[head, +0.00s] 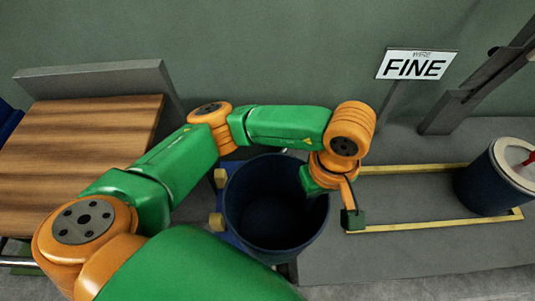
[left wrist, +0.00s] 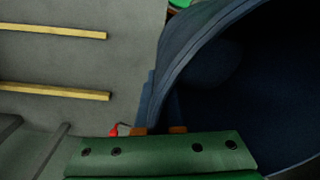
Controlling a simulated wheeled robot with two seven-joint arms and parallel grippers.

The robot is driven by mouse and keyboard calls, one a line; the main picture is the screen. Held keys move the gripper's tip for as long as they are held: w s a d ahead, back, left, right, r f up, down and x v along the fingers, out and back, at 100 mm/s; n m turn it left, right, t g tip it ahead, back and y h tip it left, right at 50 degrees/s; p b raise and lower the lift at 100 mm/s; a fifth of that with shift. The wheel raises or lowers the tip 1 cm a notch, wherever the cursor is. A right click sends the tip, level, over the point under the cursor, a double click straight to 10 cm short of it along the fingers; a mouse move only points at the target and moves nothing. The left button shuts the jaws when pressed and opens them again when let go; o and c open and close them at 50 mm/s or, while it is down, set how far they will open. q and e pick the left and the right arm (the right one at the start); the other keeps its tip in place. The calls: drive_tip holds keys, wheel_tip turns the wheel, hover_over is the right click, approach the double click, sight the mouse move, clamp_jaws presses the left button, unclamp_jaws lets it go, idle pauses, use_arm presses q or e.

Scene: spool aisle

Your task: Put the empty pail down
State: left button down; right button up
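The empty pail (head: 262,200) is dark blue, open-topped and roughly upright in the middle of the head view. Its wall and dark inside fill the right of the left wrist view (left wrist: 245,85). My left gripper (head: 318,194) is at the pail's right rim; its fingertips are mostly hidden in the head view. In the left wrist view its orange fingertips (left wrist: 158,130) sit on both sides of the pail's wall, shut on it. The pail's bottom is hidden, so I cannot tell whether it touches anything below. My right gripper is not in view.
A yellow-outlined area (head: 410,227) lies on the grey surface to the right, with a lidded blue drum (head: 490,185) at its right end. A "FINE" sign (head: 416,65) stands behind it. A wooden table (head: 85,135) is at left. The outlined area's middle is clear.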

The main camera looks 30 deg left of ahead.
sight(291, 182)
use_arm(q)
drive_tip(key=w+a+f, duration=0.1)
drive_tip(key=a, duration=0.1)
drive_tip(key=w+a+f, duration=0.1)
drive_tip(key=a, duration=0.1)
drive_tip(key=w+a+f, duration=0.1)
drive_tip(key=a, duration=0.1)
drive_tip(key=shift+w+f+b, duration=0.1)
drive_tip(key=shift+w+b, duration=0.05)
drive_tip(key=shift+b, duration=0.15)
drive_tip(key=w+a+f, duration=0.1)
drive_tip(key=f, duration=0.2)
drive_tip(key=w+a+f, duration=0.1)
drive_tip(key=a+f, duration=0.1)
drive_tip(key=f, duration=0.1)
drive_tip(key=w+a+f+b, duration=0.1)
drive_tip(key=f, duration=0.2)
drive_tip(key=shift+a, duration=0.2)
drive_tip(key=shift+s, duration=0.1)
drive_tip(key=c, duration=1.5)
unclamp_jaws()
drive_tip(key=shift+f, duration=0.15)
drive_tip(key=o, duration=0.5)
drive_tip(key=shift+c, duration=0.2)
